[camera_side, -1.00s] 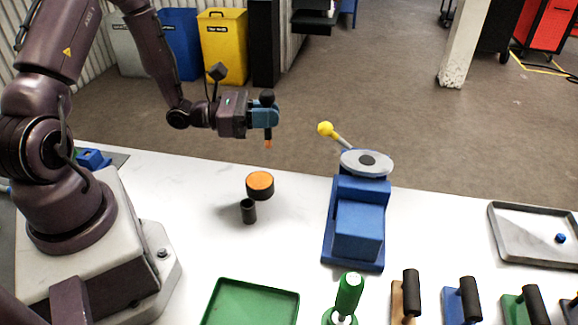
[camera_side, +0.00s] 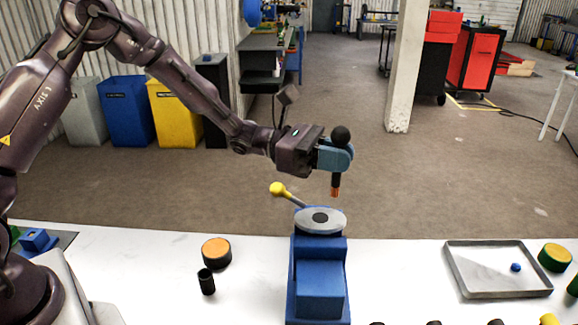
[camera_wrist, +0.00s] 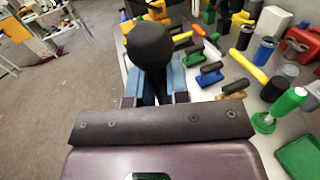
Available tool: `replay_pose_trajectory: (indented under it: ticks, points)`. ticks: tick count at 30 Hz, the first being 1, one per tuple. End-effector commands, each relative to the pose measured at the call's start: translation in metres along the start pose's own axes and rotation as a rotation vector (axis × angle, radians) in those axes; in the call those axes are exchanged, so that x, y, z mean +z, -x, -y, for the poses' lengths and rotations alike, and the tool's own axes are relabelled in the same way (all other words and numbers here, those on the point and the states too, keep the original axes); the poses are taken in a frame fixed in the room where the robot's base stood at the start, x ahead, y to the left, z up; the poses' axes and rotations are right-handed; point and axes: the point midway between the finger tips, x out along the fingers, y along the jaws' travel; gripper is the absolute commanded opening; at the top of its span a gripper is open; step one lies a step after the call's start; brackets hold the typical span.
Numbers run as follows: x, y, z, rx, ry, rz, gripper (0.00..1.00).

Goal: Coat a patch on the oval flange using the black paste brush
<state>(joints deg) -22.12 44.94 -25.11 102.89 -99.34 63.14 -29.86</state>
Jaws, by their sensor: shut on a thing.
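The black paste brush (camera_side: 335,189) has a black ball top and a dark shaft with an orange tip pointing down. My gripper (camera_side: 336,156) is shut on it with blue fingers. In the wrist view, the brush's black ball (camera_wrist: 150,45) stands between the fingertips (camera_wrist: 156,88) and hides the tip. The grey oval flange (camera_side: 338,226) lies flat on top of a blue stand (camera_side: 320,282), with a dark round spot at its centre. The brush tip appears above the flange's right part with a gap between them.
A yellow-knobbed lever (camera_side: 278,189) sticks out left of the flange. A black tin with an orange top (camera_side: 216,252) and a small black cup (camera_side: 206,282) stand to the left. A grey tray (camera_side: 480,287) with a blue bit (camera_side: 515,267) lies right. White table is clear between.

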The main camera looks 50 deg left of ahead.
Motion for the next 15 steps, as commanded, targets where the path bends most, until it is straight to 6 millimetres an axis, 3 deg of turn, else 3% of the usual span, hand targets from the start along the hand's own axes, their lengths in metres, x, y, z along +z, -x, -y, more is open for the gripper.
replay_pose_trajectory:
  ticks: [4, 10, 15]
  points:
    - [0.011, -0.021, -0.012, -0.09, -0.002, 0.0, 0.0]
    - [0.02, -0.024, -0.028, -0.124, 0.004, -0.003, 0.0]
    - [0.014, -0.024, -0.029, -0.128, 0.008, -0.006, 0.0]
